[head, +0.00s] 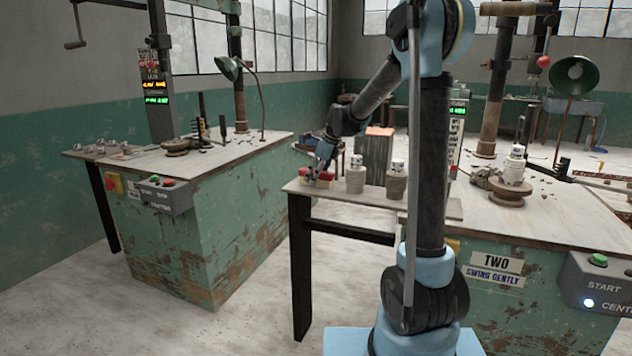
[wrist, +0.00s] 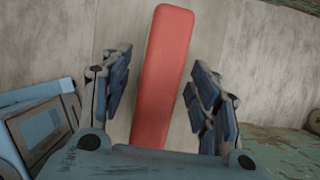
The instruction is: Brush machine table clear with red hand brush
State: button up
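The red hand brush lies on the wooden side shelf (head: 375,199), and its long red handle (wrist: 163,80) runs up the middle of the wrist view. In the head view only parts of the red brush (head: 331,175) show under my gripper (head: 319,168). My gripper is open, with one finger on each side of the handle and a gap on both sides in the wrist view. The right machine table (head: 545,222), on a green base marked TWO, has dark crumbs scattered around a round wheel (head: 508,192). The left machine table (head: 225,151) also carries small bits.
Several pale stacked pots stand on the shelf, one pot (head: 355,178) just right of my gripper. A rusty box (head: 376,155) stands behind them. A control box (head: 595,283) is on the right machine's front. A floor gap separates the two machines.

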jog(key=c, duration=1)
jog(key=shift+r, duration=0.1)
notch_tip(320, 180, up, 10)
jog(key=shift+f, duration=0.1)
jog(key=shift+s, duration=0.1)
